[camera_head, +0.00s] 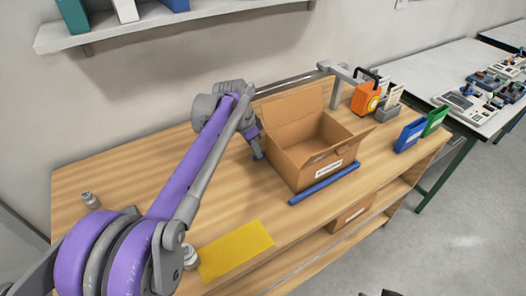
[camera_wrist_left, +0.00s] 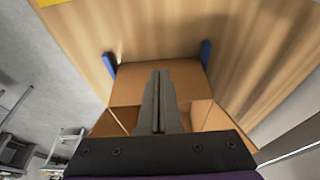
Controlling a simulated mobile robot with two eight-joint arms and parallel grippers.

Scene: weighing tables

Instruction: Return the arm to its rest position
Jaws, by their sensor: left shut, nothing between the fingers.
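My left arm reaches in from the left in the head view, over the wooden table (camera_head: 130,180). My left gripper (camera_head: 259,154) is at the left side of the open cardboard box (camera_head: 320,165), with its fingers pointing down. In the left wrist view the two fingers (camera_wrist_left: 159,100) lie together, shut and empty, in front of the box (camera_wrist_left: 190,75). I cannot tell whether the fingertips touch the box. My right gripper is not in view.
A blue bar (camera_head: 325,184) lies along the box's front. A yellow mat (camera_head: 235,250) and small grey-white items (camera_head: 90,200) are on the table. An orange device (camera_head: 367,98) and blue (camera_head: 410,135) and green (camera_head: 435,120) holders stand right. A shelf (camera_head: 180,20) hangs above.

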